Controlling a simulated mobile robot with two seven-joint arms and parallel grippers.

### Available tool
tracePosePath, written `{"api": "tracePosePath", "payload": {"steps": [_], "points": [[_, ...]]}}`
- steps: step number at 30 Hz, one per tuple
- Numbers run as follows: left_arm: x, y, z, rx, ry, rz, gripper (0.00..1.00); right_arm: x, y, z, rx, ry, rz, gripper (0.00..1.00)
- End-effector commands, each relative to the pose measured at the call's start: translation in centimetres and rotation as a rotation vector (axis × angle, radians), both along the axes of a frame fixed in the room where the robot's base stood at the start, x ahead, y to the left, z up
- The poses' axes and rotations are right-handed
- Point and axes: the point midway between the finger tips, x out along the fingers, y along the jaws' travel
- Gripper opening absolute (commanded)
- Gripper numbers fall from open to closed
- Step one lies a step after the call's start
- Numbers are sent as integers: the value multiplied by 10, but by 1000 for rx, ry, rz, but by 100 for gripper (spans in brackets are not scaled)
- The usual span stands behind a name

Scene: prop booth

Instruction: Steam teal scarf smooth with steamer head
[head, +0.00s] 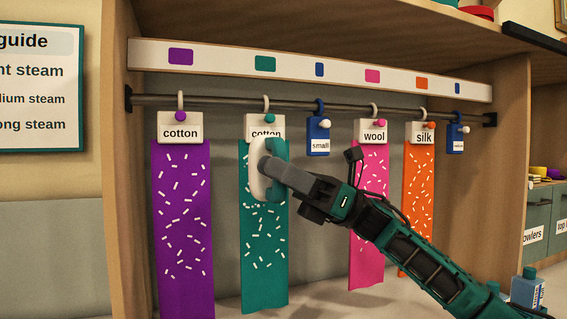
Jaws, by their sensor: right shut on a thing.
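The teal scarf (264,240) hangs from the rail under a card reading "cotton", with pale dash marks over its length. My right gripper (281,172) comes in from the lower right and is shut on the steamer head (257,180), a white oval plate with teal parts. The steamer head is in front of the scarf's upper part, just below the card, and hides some of it. I cannot tell whether its plate touches the cloth. My left gripper is not in view.
A purple scarf (183,230) hangs to the left; a pink scarf (366,262) and an orange scarf (418,190) hang to the right. The rail (220,102) spans two wooden side panels. A steam guide board (40,95) is at the left.

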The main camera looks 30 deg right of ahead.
Motion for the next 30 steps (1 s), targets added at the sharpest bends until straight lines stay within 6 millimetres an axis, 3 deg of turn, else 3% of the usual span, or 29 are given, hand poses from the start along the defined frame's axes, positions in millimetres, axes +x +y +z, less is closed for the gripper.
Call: {"api": "tracePosePath", "payload": {"steps": [24, 30], "points": [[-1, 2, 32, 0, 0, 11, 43, 39, -10, 4, 3, -2, -1, 0], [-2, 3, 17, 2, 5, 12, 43, 39, -9, -12, 1, -3, 0, 0]]}}
